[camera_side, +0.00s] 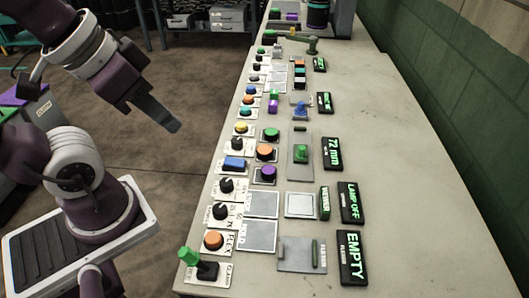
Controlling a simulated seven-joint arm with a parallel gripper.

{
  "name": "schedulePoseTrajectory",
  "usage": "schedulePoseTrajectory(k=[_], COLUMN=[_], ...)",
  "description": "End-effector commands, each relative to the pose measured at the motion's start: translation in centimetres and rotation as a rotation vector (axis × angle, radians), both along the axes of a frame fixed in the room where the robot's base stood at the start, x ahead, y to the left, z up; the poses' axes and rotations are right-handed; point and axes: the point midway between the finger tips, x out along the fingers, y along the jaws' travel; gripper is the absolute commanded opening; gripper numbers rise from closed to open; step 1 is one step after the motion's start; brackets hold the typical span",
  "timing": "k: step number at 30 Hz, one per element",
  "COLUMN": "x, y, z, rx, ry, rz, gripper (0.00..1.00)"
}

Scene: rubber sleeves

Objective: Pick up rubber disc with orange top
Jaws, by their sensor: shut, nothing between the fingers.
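A dark round disc with an orange top (266,152) sits on a small pad on the long pale table, left of the table's middle. A green-topped disc (271,134) is just behind it and a purple-topped disc (266,173) just in front. My gripper (175,126) is at the upper left, raised over the floor side of the table and well left of the discs. Its fingers are together and hold nothing. It touches none of the discs.
An orange button (213,240) and a green-handled joystick (190,257) stand at the near left edge. A green slider (301,152) and display blocks (333,153) are to the right. The table's right side is clear.

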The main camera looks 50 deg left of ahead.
Motion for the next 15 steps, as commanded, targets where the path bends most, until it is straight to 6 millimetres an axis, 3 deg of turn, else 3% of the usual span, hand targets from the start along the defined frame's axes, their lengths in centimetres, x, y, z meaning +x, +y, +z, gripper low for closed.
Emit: schedulePoseTrajectory(k=[4,15], x=[0.00,0.00], y=[0.00,0.00], z=[0.00,0.00], rx=[0.000,0.000], ry=[0.000,0.000], rz=[0.000,0.000], gripper=[0.00,0.69])
